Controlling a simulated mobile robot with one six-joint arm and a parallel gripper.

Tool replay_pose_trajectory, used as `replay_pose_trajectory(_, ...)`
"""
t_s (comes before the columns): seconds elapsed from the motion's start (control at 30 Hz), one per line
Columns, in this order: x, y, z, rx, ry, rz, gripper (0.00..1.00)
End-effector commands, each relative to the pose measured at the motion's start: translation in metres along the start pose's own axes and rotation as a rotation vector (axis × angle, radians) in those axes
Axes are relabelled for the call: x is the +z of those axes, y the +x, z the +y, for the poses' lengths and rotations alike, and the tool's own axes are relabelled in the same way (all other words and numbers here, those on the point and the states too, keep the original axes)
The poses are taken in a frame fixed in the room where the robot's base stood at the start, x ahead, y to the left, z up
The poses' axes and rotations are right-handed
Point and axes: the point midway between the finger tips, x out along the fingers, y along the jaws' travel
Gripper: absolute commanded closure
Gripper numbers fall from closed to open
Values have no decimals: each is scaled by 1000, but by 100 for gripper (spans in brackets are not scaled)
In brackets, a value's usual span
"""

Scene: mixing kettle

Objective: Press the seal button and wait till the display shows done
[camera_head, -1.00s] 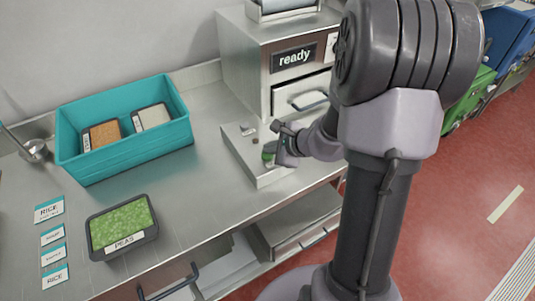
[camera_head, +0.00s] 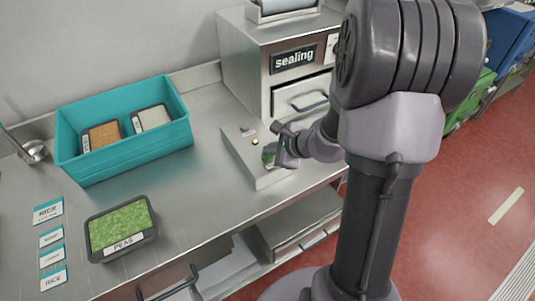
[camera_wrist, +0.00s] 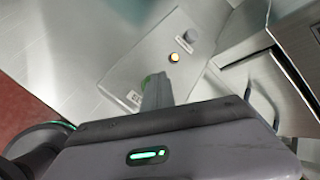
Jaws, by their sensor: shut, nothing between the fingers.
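The sealing machine (camera_head: 240,60) stands at the back, and its black display (camera_head: 293,59) reads "sealing". A low metal control panel (camera_head: 238,150) lies in front of it. The green button (camera_head: 268,152) on the panel is partly hidden by my gripper (camera_head: 280,158); a bit of its green edge also shows in the wrist view (camera_wrist: 147,79). My gripper is shut and empty, its tips at the button; I cannot tell whether they touch it.
A teal bin (camera_head: 125,150) with two filled trays stands on the steel counter at left. A tray of peas (camera_head: 121,228) and several labels (camera_head: 48,211) lie nearer. The machine's drawer (camera_head: 300,95) is shut. My arm hides the right of the machine.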

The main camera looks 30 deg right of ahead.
Motion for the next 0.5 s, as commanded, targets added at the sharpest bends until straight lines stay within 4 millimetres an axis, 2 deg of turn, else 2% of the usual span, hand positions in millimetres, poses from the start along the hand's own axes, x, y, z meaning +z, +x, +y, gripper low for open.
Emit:
replay_pose_trajectory(0.2, 7, -10, -7, -1, -1, 0, 100)
replay_pose_trajectory(0.5, 7, -9, -7, 0, 0, 0, 100)
